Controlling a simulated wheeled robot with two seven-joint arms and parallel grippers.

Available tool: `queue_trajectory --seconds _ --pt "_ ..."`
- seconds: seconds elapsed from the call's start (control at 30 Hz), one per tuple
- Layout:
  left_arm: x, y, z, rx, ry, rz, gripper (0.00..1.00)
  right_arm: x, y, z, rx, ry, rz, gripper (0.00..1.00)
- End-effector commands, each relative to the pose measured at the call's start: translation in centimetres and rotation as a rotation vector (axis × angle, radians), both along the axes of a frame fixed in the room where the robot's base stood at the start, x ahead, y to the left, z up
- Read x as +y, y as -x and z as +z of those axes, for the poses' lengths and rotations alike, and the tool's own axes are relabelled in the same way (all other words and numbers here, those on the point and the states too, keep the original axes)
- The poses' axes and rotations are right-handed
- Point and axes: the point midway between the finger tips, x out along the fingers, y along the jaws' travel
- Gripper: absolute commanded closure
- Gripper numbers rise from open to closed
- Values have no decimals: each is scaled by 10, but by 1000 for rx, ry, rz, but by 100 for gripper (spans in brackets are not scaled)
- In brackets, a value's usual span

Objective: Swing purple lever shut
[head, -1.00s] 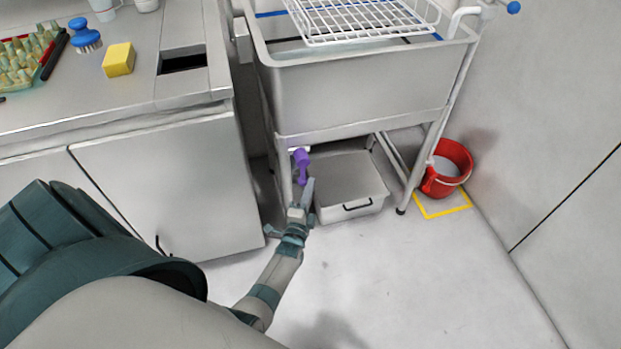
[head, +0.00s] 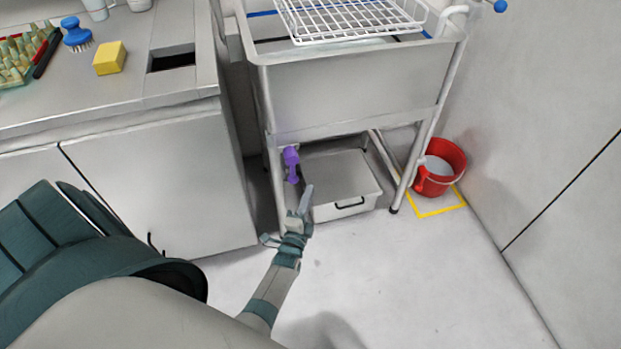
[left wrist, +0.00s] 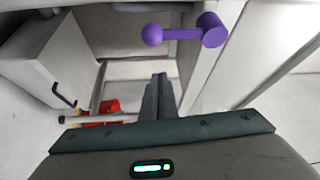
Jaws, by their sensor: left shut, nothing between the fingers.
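The purple lever (head: 291,164) is on the front left leg of the steel sink stand (head: 350,98). In the head view its arm hangs down from its thicker hub. In the left wrist view the lever (left wrist: 188,34) lies across the picture, hub at right and round knob at left. My left gripper (head: 305,198) is shut and empty, just below and right of the lever in the head view. In the left wrist view its fingers (left wrist: 158,88) are together, below the knob, with a visible gap between. My right gripper is not in view.
A grey bin (head: 345,190) with a black handle sits under the stand. A red bucket (head: 440,168) stands by the wall at right. A steel cabinet (head: 160,180) stands at left. The floor in front is open.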

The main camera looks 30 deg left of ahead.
Motion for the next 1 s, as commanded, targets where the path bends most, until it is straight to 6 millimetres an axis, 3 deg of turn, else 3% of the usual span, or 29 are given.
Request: queue_trajectory --seconds 0.2,0.4,1.0 --pt "-12 34 -4 1 0 0 100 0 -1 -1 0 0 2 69" --pt "-17 49 -5 0 1 0 100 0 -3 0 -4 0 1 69" --pt "-18 51 -5 0 0 0 100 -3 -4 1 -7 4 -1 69"
